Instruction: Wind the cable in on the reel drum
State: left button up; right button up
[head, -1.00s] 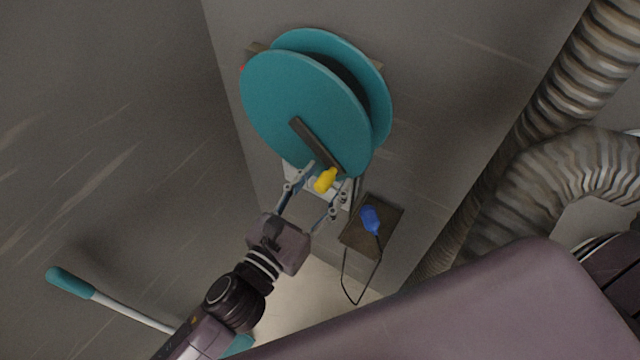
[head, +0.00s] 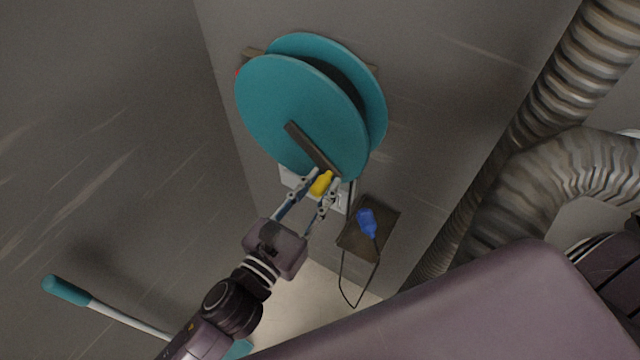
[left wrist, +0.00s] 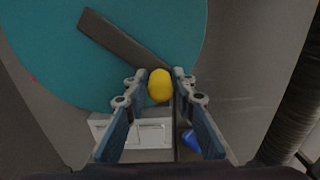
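The teal reel drum (head: 290,105) is mounted on the grey wall, its dark crank arm (head: 312,148) slanting to the lower right and ending in a yellow knob (head: 321,183). My left gripper (head: 320,180) has its fingers on both sides of the knob; in the left wrist view its tips press against the yellow knob (left wrist: 160,86). The dark cable (head: 343,275) hangs in a loop below the reel, with a blue plug (head: 366,221) at its end, in front of a brown plate. The right gripper is not in view.
A ribbed grey duct (head: 545,190) runs along the right. A teal-handled lever or bar (head: 68,290) is at the lower left. A white panel (left wrist: 150,132) sits behind the reel's lower edge. The wall left of the reel is clear.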

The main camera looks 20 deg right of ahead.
aim_at(351, 146)
pick_arm(q)
jog(key=r+p, duration=0.1)
jog(key=s+r+p, duration=0.1)
jog(key=d+r+p, duration=0.1)
jog(key=r+p, duration=0.1)
jog(key=shift+s, duration=0.2)
jog(key=shift+s+d+r+p, duration=0.15)
jog(key=shift+r+p, duration=0.1)
jog(key=shift+p, duration=0.05)
jog(key=shift+s+f, duration=0.1)
jog(key=shift+f, duration=0.05)
jog(key=r+p, duration=0.4)
jog(key=shift+s+d+r+p, duration=0.35)
jog(key=shift+r+p, duration=0.05)
jog(key=shift+f, duration=0.15)
jog(key=o, duration=0.8)
jog(key=shift+c, duration=0.2)
